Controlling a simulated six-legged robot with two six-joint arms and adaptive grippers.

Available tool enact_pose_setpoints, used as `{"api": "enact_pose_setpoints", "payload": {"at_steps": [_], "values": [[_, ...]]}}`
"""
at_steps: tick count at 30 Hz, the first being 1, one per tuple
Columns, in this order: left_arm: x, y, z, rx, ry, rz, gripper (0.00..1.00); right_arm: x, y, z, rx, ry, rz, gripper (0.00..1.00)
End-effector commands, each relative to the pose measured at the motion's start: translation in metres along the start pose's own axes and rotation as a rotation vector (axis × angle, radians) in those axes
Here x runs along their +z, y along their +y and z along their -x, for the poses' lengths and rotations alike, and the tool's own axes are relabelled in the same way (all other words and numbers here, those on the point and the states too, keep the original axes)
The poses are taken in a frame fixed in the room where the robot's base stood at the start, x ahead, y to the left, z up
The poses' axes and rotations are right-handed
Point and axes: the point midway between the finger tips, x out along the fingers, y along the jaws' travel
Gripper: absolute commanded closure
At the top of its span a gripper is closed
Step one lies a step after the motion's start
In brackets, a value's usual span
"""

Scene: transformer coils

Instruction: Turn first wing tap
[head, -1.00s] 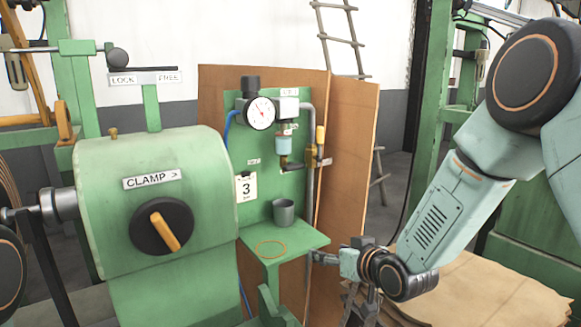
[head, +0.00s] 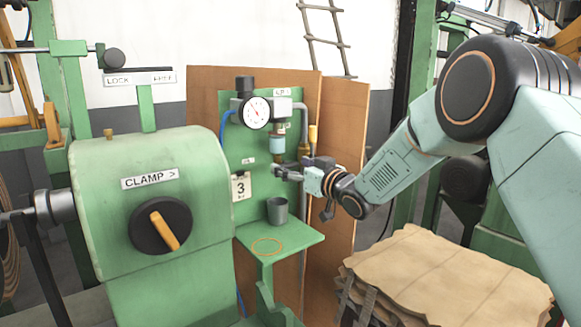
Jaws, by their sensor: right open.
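A green panel (head: 239,148) carries a pressure gauge (head: 256,113), a blue-grey filter bowl (head: 277,146) and a grey pipe with a yellow-handled fitting (head: 313,135). The small fittings below the bowl are where a wing tap could be, but my right gripper (head: 279,172) covers this spot and I cannot make out the tap's shape. My right gripper is open, just below the bowl and in front of the panel. Whether it touches anything I cannot tell. My left gripper is not in view.
A grey cup (head: 277,210) stands on the green shelf (head: 295,238) below, behind an orange ring mark (head: 267,246). The green clamp housing (head: 100,220) with a black knob (head: 160,226) stands at left. Stacked brown sheets (head: 440,275) lie at lower right.

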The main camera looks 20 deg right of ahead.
Motion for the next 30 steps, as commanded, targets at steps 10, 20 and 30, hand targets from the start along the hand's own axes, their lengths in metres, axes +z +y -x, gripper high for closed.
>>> {"api": "enact_pose_setpoints", "payload": {"at_steps": [10, 20, 30], "values": [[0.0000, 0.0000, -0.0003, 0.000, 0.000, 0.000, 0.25, 0.0004, -0.0030, -0.0084, 0.000, -0.001, -0.002, 0.23], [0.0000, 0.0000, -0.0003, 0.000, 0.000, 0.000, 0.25, 0.0003, -0.0028, -0.0081, 0.000, 0.000, -0.001, 0.43], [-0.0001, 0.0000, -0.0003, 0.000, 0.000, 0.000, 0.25, 0.0001, -0.0023, -0.0080, 0.001, 0.000, -0.002, 0.72]]}}
